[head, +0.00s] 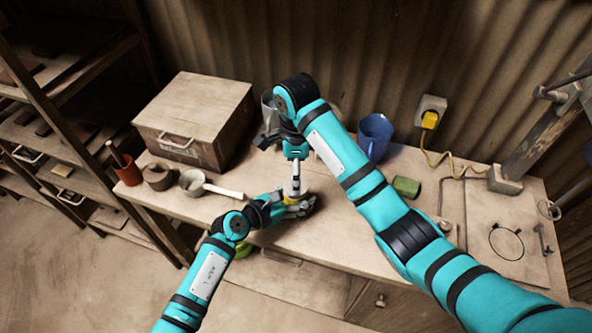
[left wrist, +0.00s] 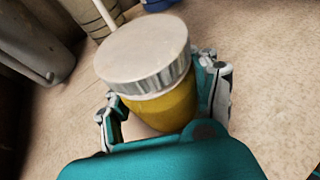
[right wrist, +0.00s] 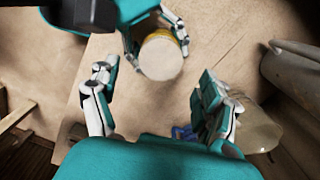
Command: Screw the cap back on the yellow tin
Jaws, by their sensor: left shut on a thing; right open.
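The yellow tin (left wrist: 165,105) stands between the fingers of my left gripper (left wrist: 163,100), which is shut on it. The pale, ridged cap (left wrist: 145,50) sits on the tin's top; whether its thread is engaged cannot be told. In the right wrist view the cap (right wrist: 160,58) shows from above as a pale disc, with a little yellow at its edge. My right gripper (right wrist: 157,98) is open and empty, with the cap beyond its fingertips. In the head view my left gripper (head: 292,207) is low over the bench and my right gripper (head: 295,182) is above it, hiding most of the tin.
A large box (head: 190,115) stands at the back left of the bench. A blue mug (head: 375,137) and green block (head: 406,187) are right of my right arm.

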